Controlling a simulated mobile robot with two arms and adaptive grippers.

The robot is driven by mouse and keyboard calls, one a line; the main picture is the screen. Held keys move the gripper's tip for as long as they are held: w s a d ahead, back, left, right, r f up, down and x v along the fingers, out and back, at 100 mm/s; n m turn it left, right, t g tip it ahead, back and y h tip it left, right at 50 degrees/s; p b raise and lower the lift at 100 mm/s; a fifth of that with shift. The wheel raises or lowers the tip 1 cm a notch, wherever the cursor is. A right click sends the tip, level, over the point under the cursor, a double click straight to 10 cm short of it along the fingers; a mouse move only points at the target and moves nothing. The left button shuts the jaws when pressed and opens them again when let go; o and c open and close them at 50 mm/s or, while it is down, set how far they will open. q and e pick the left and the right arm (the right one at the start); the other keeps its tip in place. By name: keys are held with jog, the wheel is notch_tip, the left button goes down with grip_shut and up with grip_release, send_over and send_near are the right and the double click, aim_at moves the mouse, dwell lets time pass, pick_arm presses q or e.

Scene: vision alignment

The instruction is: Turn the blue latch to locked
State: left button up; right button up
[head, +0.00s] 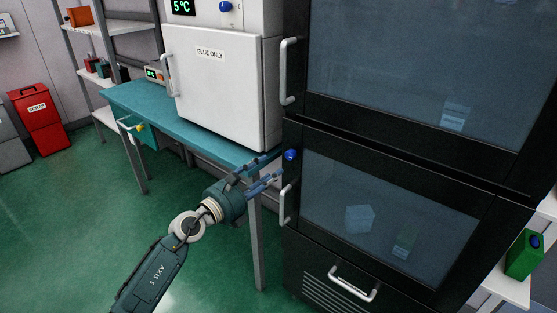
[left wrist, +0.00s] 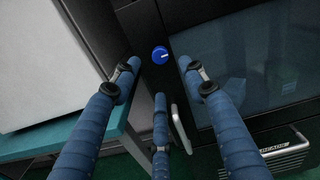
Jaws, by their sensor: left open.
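The blue latch (head: 291,155) is a small round knob on the black frame of the dark cabinet, at the upper left of its lower glass door (head: 350,205). In the left wrist view the latch (left wrist: 160,54) shows a pale mark and sits ahead, between the fingers. My left gripper (head: 270,168) is open and empty, just left of the latch, with its blue fingers pointing at it. In the left wrist view the fingers (left wrist: 162,84) are spread and apart from the latch. My right gripper is not in view.
A white door handle (head: 283,204) stands out just below the latch. The teal bench (head: 185,122) with the white "GLUE ONLY" cabinet (head: 212,85) is close on the left. Another blue knob (head: 225,6) sits above that cabinet's door. Green floor is clear at lower left.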

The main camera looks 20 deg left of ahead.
aim_at(288, 156)
pick_arm(q)
jog(key=x, duration=0.7)
jog(key=shift+w+f+b, duration=0.2)
jog(key=shift+w+b, duration=0.1)
jog(key=shift+b, duration=0.05)
jog(key=shift+w+d, duration=0.2)
jog(key=shift+w, duration=0.2)
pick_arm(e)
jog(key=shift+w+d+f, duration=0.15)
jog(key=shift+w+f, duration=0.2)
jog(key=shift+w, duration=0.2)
pick_arm(q)
grip_shut()
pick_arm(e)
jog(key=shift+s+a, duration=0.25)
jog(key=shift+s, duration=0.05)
